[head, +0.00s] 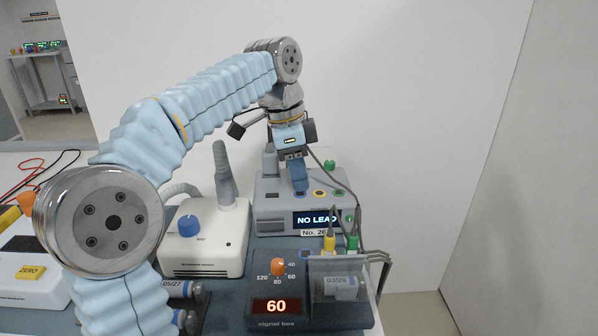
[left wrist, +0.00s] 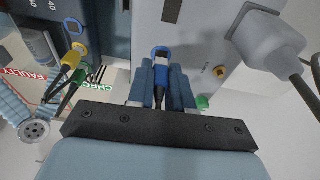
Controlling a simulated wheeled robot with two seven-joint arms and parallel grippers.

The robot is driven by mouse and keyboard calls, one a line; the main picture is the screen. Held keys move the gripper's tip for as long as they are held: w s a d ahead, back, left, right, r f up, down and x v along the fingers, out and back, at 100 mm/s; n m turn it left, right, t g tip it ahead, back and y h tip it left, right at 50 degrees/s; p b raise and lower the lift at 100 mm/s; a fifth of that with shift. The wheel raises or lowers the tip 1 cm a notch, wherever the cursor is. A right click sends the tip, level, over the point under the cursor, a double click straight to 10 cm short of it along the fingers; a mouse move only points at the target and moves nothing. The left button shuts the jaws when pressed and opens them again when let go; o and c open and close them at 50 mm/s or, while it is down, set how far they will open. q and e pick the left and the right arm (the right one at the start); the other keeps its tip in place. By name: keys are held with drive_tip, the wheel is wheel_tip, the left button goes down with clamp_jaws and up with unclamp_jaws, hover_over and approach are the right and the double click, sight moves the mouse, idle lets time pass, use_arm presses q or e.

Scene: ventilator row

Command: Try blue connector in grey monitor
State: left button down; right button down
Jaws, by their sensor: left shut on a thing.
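The grey monitor (head: 278,228) stands at the back of the bench, with "NO LEAD" on its display and "No. 26" below it. My left gripper (head: 299,184) points down over the blue-ringed socket. It is shut on the blue connector (left wrist: 159,78), whose dark cable runs back between the fingers. In the left wrist view the connector's tip is at the blue ring (left wrist: 161,49); I cannot tell how deep it sits. My right gripper is not in view.
The signal box (head: 262,279) in front shows 60. Yellow (head: 330,241) and green (head: 352,242) connectors stand on it beside a clear holder (head: 348,262). A white device with a blue knob (head: 189,225) stands to the left. A dark cable trails right of the gripper.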

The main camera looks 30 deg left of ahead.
use_arm(q)
drive_tip(key=shift+f+b, duration=0.45)
drive_tip(key=shift+f, duration=0.3)
idle(0.3)
drive_tip(key=c, duration=0.9)
unclamp_jaws()
drive_tip(key=shift+c, duration=0.2)
drive_tip(key=shift+r, duration=0.1)
drive_tip(key=p+v, duration=0.2)
drive_tip(key=v, duration=0.9)
drive_tip(key=shift+r, duration=0.4)
